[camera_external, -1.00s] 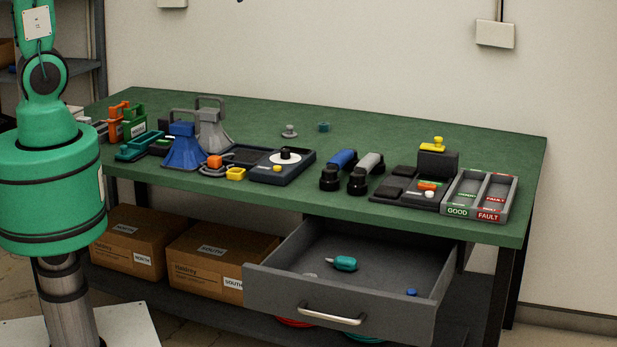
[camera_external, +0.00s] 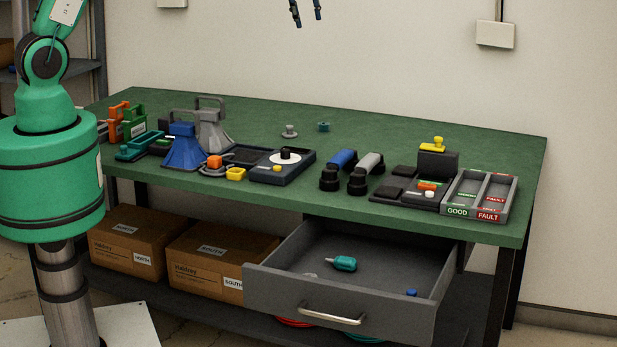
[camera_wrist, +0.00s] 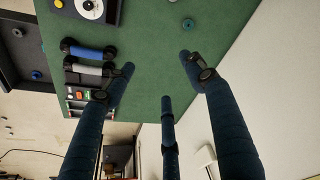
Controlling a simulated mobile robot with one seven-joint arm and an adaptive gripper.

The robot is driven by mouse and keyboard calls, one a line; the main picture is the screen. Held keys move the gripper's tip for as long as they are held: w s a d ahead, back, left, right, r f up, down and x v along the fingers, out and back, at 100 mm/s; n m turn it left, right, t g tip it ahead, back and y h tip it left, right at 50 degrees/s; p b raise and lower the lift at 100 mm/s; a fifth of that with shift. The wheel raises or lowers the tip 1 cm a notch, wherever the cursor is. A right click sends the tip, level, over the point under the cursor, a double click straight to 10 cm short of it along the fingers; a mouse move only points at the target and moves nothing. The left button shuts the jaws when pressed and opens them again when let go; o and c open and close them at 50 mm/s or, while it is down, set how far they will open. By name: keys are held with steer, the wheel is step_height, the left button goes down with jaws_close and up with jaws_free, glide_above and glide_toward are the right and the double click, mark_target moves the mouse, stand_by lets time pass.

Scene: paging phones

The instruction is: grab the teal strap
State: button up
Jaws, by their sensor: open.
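I cannot tell for certain which teal thing is the strap. A small teal ring-like piece (camera_external: 323,127) lies on the far part of the green tabletop, and it also shows in the wrist view (camera_wrist: 188,24). A teal rounded piece with a pale tip (camera_external: 344,263) lies in the open drawer. My gripper (camera_external: 307,16) hangs at the top edge of the external view, high above the bench, with its fingers apart. In the wrist view its dark fingers (camera_wrist: 160,82) are spread with nothing between them.
The green bench (camera_external: 400,145) carries a blue handset (camera_external: 341,162), a grey handset (camera_external: 368,168) and a sorting tray (camera_external: 480,197). A grey knob (camera_external: 289,131) sits left of the teal ring. The drawer (camera_external: 300,292) stands open at the front. The far tabletop is mostly clear.

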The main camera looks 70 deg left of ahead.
steer(key=w+a+f+p, duration=0.1)
steer(key=w+a+f, duration=0.2)
steer(key=f, duration=0.5)
steer(key=w+a+f+n+g+p, duration=0.1)
steer(key=w+a+f, duration=0.3)
steer(key=f, duration=0.5)
steer(key=w+a+f+p, duration=0.2)
steer(key=w+a+f, duration=0.2)
steer(key=a+f, duration=0.2)
step_height(320, 180, down, 3)
steer(key=shift+w+a+r+g, duration=0.2)
steer(key=shift+a+g, duration=0.1)
steer(key=shift+f, duration=0.1)
glide_above(323, 123)
steer(key=shift+s+d+f, duration=0.1)
steer(key=shift+d+f, duration=0.05)
steer(key=shift+f, duration=1.25)
steer(key=shift+s+d+f, duration=0.15)
steer(key=shift+f, duration=1.2)
steer(key=shift+s+d+f, duration=0.1)
steer(key=shift+d+f, duration=0.05)
steer(key=shift+f, duration=1.25)
steer(key=shift+f, duration=0.1)
steer(key=shift+w+a+f+p, duration=0.1)
steer(key=shift+w+f+p, duration=0.05)
steer(key=shift+f, duration=1.1)
steer(key=shift+w+a+f+p, duration=0.1)
steer(key=shift+f+p, duration=0.05)
steer(key=shift+f, duration=1.1)
